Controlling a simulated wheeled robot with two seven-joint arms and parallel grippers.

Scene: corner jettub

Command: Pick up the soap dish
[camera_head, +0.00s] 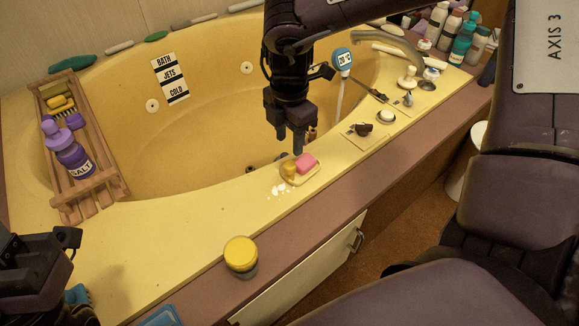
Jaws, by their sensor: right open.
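The soap dish (314,180) is a small pale yellow dish on the tub's yellow rim, near the middle of the head view. A pink soap bar (306,163) and a small yellow item (289,169) sit on it. My right gripper (297,148) points down from above, with its fingertips just over or behind the dish; I cannot tell the exact gap. It is open and holds nothing that I can see. My left arm shows at the lower left, dark and partly cut off; its fingertips are not clear.
A wooden rack (112,190) with a purple salt bottle (68,150) lies across the tub's left side. A yellow-lidded jar (240,255) stands on the front ledge. White bits (281,190) lie beside the dish. A faucet (400,48) and several bottles are at upper right.

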